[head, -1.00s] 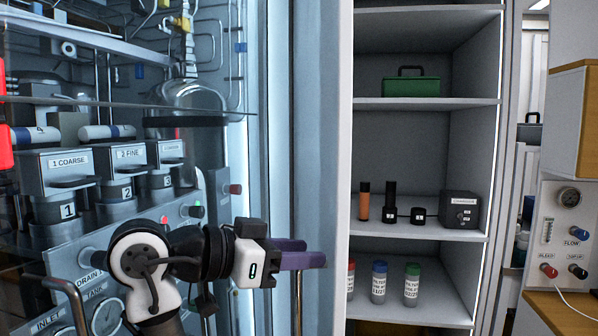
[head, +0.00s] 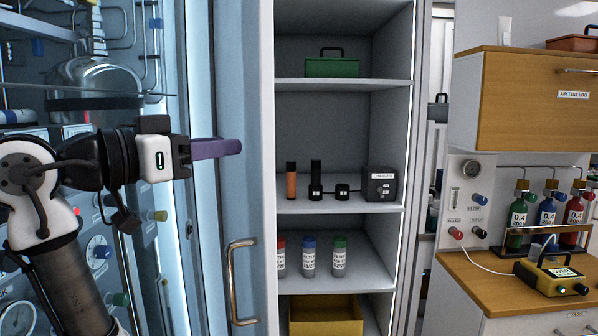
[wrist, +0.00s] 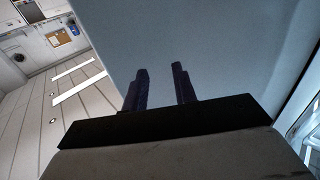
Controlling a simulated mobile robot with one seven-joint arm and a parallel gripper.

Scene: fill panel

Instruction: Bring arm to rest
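My gripper (head: 215,148) is at the left of the head view, with a white and black body and purple fingers pointing right. My arm reaches up to it from the lower left, bent at a white joint. In the wrist view the two dark fingers of my gripper (wrist: 162,88) stand apart with nothing between them, so it is open and empty. Behind the fingers is a plain grey-blue surface. In the head view the fingertips overlap the pale edge of the cabinet door (head: 252,130); I cannot tell whether they touch it.
The glass-fronted panel (head: 95,90) is close behind my arm. An open cabinet holds a green case (head: 332,67), a charger (head: 379,184), several bottles and a yellow bin (head: 326,316). A metal handle (head: 234,283) juts out below the gripper. A wooden counter (head: 480,290) stands right.

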